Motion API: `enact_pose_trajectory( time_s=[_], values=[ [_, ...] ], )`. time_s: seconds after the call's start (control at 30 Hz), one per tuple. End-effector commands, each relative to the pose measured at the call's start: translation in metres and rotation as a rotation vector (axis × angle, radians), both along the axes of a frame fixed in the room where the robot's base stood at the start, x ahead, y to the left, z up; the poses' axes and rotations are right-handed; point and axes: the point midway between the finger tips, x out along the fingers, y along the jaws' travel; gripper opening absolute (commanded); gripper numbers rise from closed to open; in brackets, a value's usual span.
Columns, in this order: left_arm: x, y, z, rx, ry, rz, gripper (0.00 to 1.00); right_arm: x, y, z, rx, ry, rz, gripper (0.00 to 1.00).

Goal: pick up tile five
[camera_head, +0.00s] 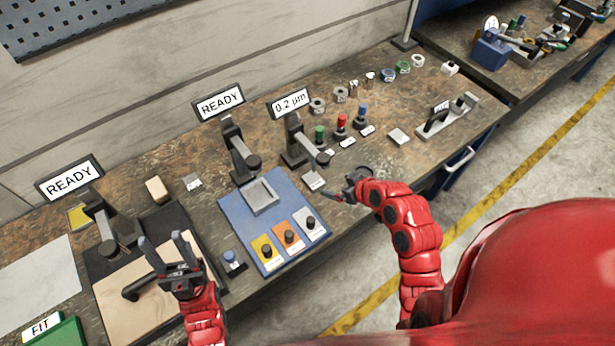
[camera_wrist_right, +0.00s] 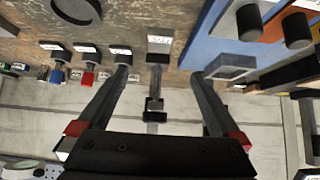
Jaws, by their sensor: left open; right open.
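No tile can be read as five in either view. A small pale block (camera_head: 313,180) sits below the head of the stand with the "0.2 µm" sign (camera_head: 291,103). A block with a white label (camera_wrist_right: 160,40) shows between my right fingers in the right wrist view. A square pale tile (camera_head: 398,136) lies further right on the bench. My right gripper (camera_head: 340,197) is open and empty near the bench's front edge, beside the pale block; its fingers also show in the right wrist view (camera_wrist_right: 153,85). My left gripper (camera_head: 164,246) is open and empty above the tan board.
A blue mat (camera_head: 232,213) bears a grey tray and yellow, orange and grey knobbed plates. Green, red (camera_head: 342,122) and blue knobbed pieces with labels stand behind my right gripper. Stands with "READY" signs (camera_head: 220,102) are to the left. A long grey fixture (camera_head: 447,118) lies at right.

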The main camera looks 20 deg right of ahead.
Motion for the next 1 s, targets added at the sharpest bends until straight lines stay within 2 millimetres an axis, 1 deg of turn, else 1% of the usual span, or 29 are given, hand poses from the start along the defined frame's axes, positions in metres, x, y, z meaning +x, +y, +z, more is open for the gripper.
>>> enact_pose_trajectory(
  time_s=[0.03, 0.1, 0.2, 0.33, 0.5, 0.67, 0.77, 1.0],
  values=[
    [0.000, 0.000, -0.012, 0.000, 0.000, 0.000, 0.50, 0.007, 0.004, -0.013, 0.000, -0.001, 0.004, 1.00],
    [0.000, 0.000, -0.021, 0.000, 0.000, 0.000, 0.50, 0.018, 0.008, -0.025, -0.001, -0.001, 0.006, 1.00],
    [0.000, 0.000, -0.032, 0.000, 0.000, 0.000, 0.50, 0.034, 0.014, -0.043, 0.001, -0.002, 0.004, 1.00],
    [0.000, 0.000, -0.043, 0.000, 0.000, 0.000, 0.50, 0.054, 0.021, -0.062, 0.001, -0.001, 0.002, 1.00],
    [0.000, 0.000, -0.049, 0.000, 0.000, 0.000, 0.50, 0.070, 0.026, -0.077, 0.001, -0.003, -0.001, 1.00],
    [0.000, 0.000, -0.050, 0.000, 0.000, 0.000, 0.50, 0.075, 0.027, -0.080, 0.001, -0.005, -0.002, 1.00],
    [0.000, 0.000, -0.052, 0.000, 0.000, 0.000, 0.50, 0.080, 0.030, -0.086, 0.001, -0.004, 0.000, 1.00],
    [0.000, 0.000, -0.062, 0.000, 0.000, 0.000, 0.50, 0.101, 0.038, -0.114, 0.002, -0.001, -0.001, 1.00]
  ],
)
